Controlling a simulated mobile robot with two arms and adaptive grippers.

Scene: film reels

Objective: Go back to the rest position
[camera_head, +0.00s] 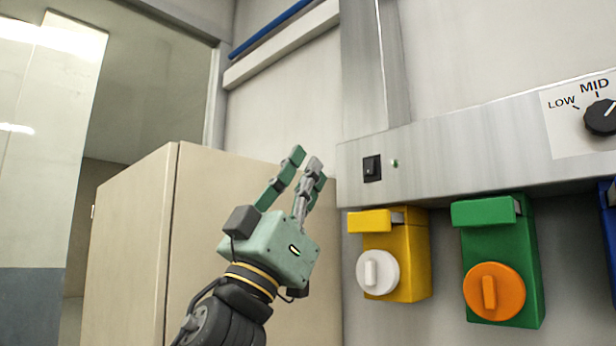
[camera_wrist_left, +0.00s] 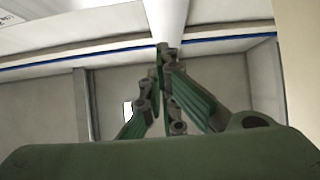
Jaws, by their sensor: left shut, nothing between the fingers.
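My left gripper (camera_head: 307,160) is raised in the middle of the head view, its fingers pointing up. It is shut and holds nothing. It is in front of a beige cabinet and to the left of the metal panel strip. In the left wrist view the fingers of my left gripper (camera_wrist_left: 163,48) come together at the tips, with the ceiling and upper wall behind them. My right gripper is in neither view.
A metal strip (camera_head: 440,140) carries a black switch (camera_head: 372,168) and a LOW/MID dial (camera_head: 601,117). Below it hang a yellow box (camera_head: 408,270) with a white knob and a green box (camera_head: 519,262) with an orange knob. The beige cabinet (camera_head: 130,250) stands at the left.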

